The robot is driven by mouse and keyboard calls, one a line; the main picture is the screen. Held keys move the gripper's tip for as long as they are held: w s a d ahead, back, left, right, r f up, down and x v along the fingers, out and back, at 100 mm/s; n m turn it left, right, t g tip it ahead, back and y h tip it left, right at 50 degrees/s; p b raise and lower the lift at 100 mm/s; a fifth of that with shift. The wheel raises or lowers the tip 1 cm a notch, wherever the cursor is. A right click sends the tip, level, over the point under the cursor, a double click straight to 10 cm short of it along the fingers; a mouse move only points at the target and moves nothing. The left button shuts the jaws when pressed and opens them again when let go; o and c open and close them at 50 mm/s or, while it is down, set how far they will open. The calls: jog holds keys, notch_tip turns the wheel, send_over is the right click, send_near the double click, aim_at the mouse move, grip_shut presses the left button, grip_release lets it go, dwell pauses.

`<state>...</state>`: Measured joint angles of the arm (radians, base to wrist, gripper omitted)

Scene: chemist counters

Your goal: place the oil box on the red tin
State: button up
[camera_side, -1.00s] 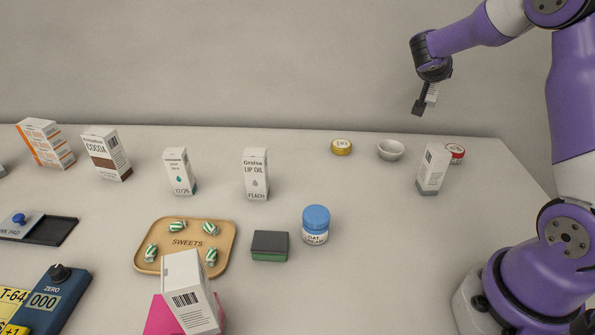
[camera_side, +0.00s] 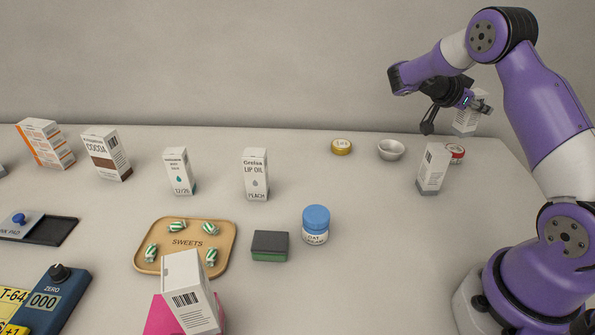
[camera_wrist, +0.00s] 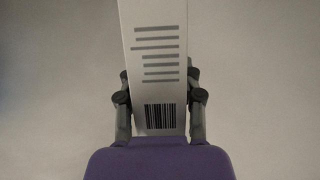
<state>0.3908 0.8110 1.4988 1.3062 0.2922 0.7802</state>
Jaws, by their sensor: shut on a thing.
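My gripper (camera_side: 474,103) is shut on a white box (camera_side: 465,124) and holds it in the air, above and slightly right of the red tin in the side view. In the wrist view the same box (camera_wrist: 155,50) sits between the fingers of my gripper (camera_wrist: 158,105), showing grey text lines and a barcode; its name is not visible, so I cannot tell if it is the oil box. The red tin (camera_side: 456,152) lies at the back right of the counter, partly hidden by a white-grey box. A white lip oil box (camera_side: 256,174) stands upright on the counter.
The white-grey box (camera_side: 433,168) stands close in front of the red tin. A small white bowl (camera_side: 391,150) and a gold tin (camera_side: 341,147) are to the left. A blue-lidded jar (camera_side: 315,225), dark green block (camera_side: 270,246) and sweets tray (camera_side: 229,228) lie nearer.

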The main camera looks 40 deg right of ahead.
aim_at(471, 120)
jog(key=shift+f, duration=2)
jog(key=o, duration=1.1)
jog(key=shift+f, duration=0.1)
